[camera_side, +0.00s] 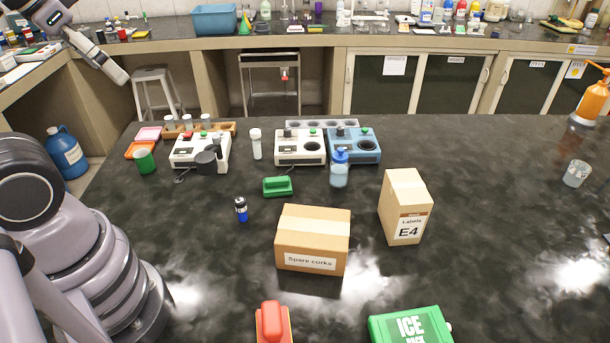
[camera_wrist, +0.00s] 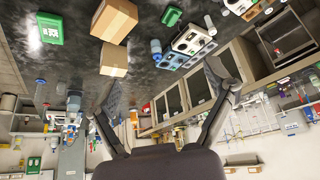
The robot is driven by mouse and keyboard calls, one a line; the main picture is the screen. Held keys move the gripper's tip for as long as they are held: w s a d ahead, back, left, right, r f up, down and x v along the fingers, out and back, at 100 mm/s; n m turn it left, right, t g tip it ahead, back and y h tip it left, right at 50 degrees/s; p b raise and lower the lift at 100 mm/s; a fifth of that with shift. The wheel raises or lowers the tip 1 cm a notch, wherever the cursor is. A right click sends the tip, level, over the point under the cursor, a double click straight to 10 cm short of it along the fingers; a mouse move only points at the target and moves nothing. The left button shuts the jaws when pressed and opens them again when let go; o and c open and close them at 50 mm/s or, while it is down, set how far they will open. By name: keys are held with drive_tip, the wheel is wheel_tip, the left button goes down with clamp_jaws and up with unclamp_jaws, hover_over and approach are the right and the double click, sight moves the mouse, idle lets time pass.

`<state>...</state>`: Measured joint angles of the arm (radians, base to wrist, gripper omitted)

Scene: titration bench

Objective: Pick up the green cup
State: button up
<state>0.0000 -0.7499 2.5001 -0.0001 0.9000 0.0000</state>
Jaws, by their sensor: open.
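The green cup (camera_side: 145,161) stands on the dark bench at the left in the side view, in front of an orange tray and left of a white instrument. I cannot make it out in the wrist view. My gripper (camera_wrist: 162,75) shows in the wrist view with its two dark fingers spread wide. It is open and nothing is between the fingers. It is up in the air, away from the cup. The fingers do not show clearly in the side view.
A white instrument (camera_side: 200,151) with a black cup is just right of the green cup. A tube rack (camera_side: 227,127) is behind. A vial (camera_side: 241,209), green block (camera_side: 278,186), bottle (camera_side: 339,171), Spare corks box (camera_side: 312,239) and E4 box (camera_side: 405,206) stand further right. Bare bench lies before the cup.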

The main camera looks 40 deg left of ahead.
drive_tip(key=w+a+f+g+y, duration=0.1)
drive_tip(key=w+a+g, duration=0.1)
drive_tip(key=w+a, duration=0.6)
drive_tip(key=m+g, duration=0.1)
drive_tip(key=g, duration=0.3)
hover_over(145, 162)
drive_tip(key=a, duration=0.3)
wheel_tip(145, 162, down, 26)
drive_tip(key=shift+h, duration=0.4)
drive_tip(key=f, duration=0.7)
drive_tip(key=shift+w+d+f, duration=0.2)
drive_tip(key=shift+w+f, duration=0.15)
drive_tip(key=shift+s+f, duration=0.1)
drive_tip(key=shift+f, duration=2.95)
drive_tip(key=shift+c, duration=0.3)
